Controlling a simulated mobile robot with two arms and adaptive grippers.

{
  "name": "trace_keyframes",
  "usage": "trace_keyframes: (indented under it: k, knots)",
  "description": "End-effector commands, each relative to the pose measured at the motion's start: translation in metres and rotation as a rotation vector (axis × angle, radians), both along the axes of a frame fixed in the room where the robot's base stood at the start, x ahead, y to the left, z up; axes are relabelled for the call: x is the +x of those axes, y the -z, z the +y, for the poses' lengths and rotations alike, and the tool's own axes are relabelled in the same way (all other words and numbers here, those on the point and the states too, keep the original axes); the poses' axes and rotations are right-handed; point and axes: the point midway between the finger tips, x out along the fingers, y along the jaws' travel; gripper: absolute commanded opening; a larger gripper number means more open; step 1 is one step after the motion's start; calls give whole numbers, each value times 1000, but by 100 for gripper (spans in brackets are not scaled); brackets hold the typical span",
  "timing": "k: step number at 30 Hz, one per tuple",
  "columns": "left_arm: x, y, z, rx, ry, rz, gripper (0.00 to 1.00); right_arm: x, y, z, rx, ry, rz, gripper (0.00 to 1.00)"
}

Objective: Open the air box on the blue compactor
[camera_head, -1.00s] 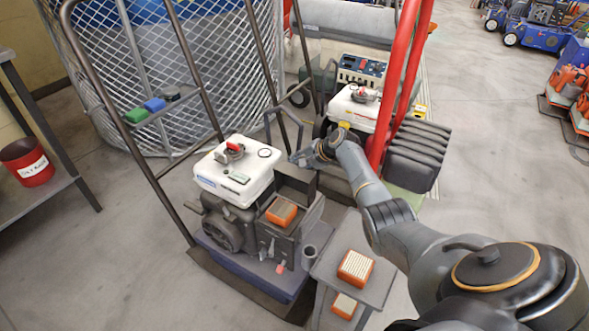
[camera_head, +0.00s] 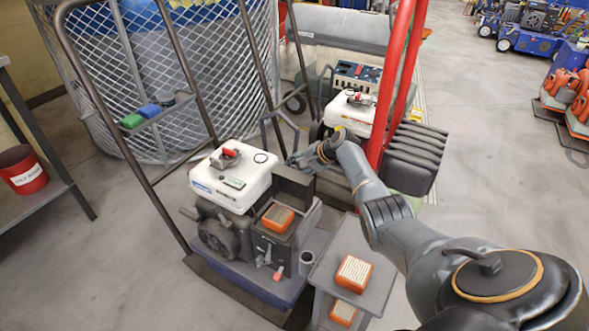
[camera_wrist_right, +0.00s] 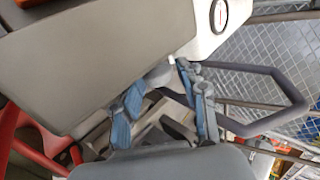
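The blue compactor (camera_head: 262,284) has a blue base, a dark engine and a white tank (camera_head: 229,181). Its air box (camera_head: 272,244) is open at the top, with an orange-framed filter (camera_head: 278,217) inside. The grey lid (camera_head: 293,184) stands raised at the box's back edge. A large grey panel, apparently this lid (camera_wrist_right: 110,50), fills the upper left of the right wrist view. My right gripper (camera_head: 298,160) is just behind the raised lid. Its blue-padded fingers (camera_wrist_right: 166,112) are spread, with nothing held between them; contact with the lid is unclear. My left gripper is out of view.
A small stand (camera_head: 340,257) with orange filters is right of the compactor. Bent dark handle bars (camera_head: 168,205) rise around the machine. A second machine with red bars (camera_head: 392,85) stands close behind my right arm. A wire cage (camera_head: 150,75) is behind.

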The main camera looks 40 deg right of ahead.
Motion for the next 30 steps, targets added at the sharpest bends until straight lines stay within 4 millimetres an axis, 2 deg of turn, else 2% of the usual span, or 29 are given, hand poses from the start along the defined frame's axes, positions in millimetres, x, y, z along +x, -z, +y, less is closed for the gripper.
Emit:
trace_keyframes:
  k: [17,30]
  knots:
    - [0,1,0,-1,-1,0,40,-4,1,3,7,-6,7,52]
    - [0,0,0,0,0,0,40,-36,-35,-13,1,-2,3,52]
